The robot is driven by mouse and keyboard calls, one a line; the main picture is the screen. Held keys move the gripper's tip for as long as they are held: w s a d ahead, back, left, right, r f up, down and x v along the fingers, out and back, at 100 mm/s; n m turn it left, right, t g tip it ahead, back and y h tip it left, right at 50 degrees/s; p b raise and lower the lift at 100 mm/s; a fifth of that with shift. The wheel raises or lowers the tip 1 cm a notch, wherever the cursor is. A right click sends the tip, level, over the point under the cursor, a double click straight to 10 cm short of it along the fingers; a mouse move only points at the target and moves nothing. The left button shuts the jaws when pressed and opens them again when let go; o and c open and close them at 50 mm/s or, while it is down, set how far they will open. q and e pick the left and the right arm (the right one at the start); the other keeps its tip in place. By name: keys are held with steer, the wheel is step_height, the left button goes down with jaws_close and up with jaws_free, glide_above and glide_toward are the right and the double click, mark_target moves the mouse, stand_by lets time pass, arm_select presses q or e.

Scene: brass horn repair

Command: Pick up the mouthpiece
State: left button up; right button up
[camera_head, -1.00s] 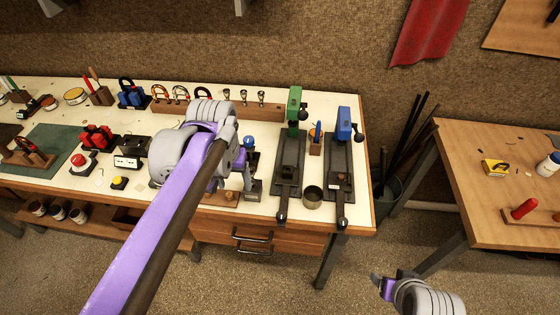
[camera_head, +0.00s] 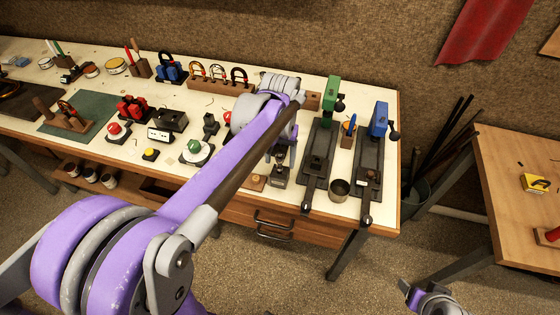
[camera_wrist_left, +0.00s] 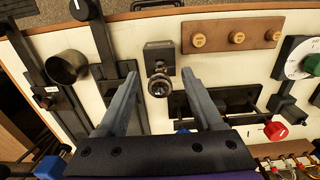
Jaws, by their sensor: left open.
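A small round silver-and-dark metal piece, which looks like the mouthpiece (camera_wrist_left: 158,86), stands by a dark square block (camera_wrist_left: 159,55) in the left wrist view. My left gripper (camera_wrist_left: 160,74) is open, with one finger on each side of the piece. I see no contact between fingers and piece. In the head view the left arm reaches over the bench, and its gripper (camera_head: 281,153) is partly hidden behind its own wrist near a dark stand (camera_head: 279,176). Part of my right arm's end (camera_head: 412,291) shows at the lower right; its jaw state is unclear.
A green-topped vise (camera_head: 331,95) and a blue-topped vise (camera_head: 377,120) stand on the right, with a metal cup (camera_head: 339,190) between them. A wooden strip with round knobs (camera_wrist_left: 236,35) lies beside the block.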

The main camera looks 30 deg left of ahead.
arm_select(q)
step_height(320, 180, down, 2)
steer(key=shift+f, duration=0.2)
jaws_close()
